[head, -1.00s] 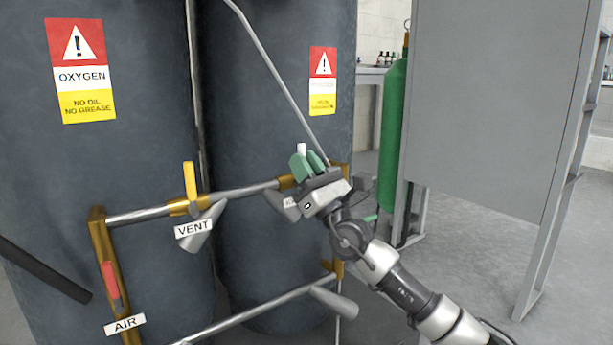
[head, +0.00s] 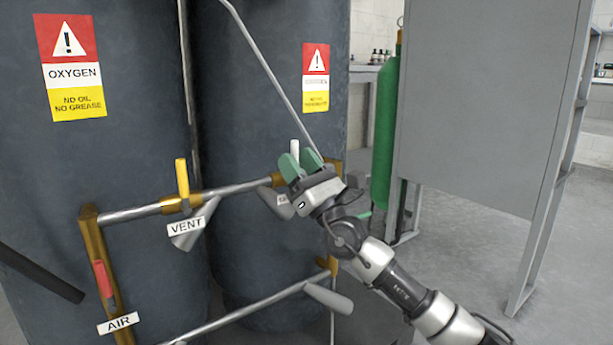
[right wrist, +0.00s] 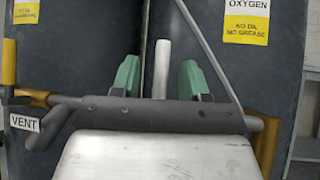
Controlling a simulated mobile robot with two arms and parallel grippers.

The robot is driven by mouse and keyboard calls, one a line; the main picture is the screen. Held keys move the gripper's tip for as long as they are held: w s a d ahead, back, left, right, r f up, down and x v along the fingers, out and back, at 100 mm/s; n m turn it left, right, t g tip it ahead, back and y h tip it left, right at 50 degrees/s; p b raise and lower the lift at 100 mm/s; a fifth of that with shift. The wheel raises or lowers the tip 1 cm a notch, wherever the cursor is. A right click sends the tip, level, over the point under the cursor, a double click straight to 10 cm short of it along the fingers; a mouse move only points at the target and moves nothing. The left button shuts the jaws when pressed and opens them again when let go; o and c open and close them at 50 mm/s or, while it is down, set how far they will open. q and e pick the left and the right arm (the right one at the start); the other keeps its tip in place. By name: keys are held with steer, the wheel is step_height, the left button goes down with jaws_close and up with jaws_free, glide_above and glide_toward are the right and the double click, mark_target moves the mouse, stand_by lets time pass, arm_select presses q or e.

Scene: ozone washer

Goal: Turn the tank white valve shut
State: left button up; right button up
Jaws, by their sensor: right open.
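The white valve handle (head: 295,149) stands upright on the upper pipe, in front of the second dark tank (head: 260,110). My right gripper (head: 300,162) is open at this handle, with its green fingers pointing up. In the right wrist view, the white handle (right wrist: 162,66) rises between the two spread green fingers (right wrist: 160,80), with a visible gap on either side. The valve's lower part is hidden behind the gripper. My left gripper is not in view.
A yellow handle (head: 182,178) marked VENT is left on the same pipe. A red handle (head: 103,279) marked AIR is lower left. A thin slanted pipe (head: 270,75) passes close to my right fingers. A green cylinder (head: 386,135) and grey panel (head: 490,110) stand right.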

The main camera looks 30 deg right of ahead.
steer(key=p+v, duration=0.1)
steer(key=v, duration=0.9)
steer(key=shift+s+f, duration=0.2)
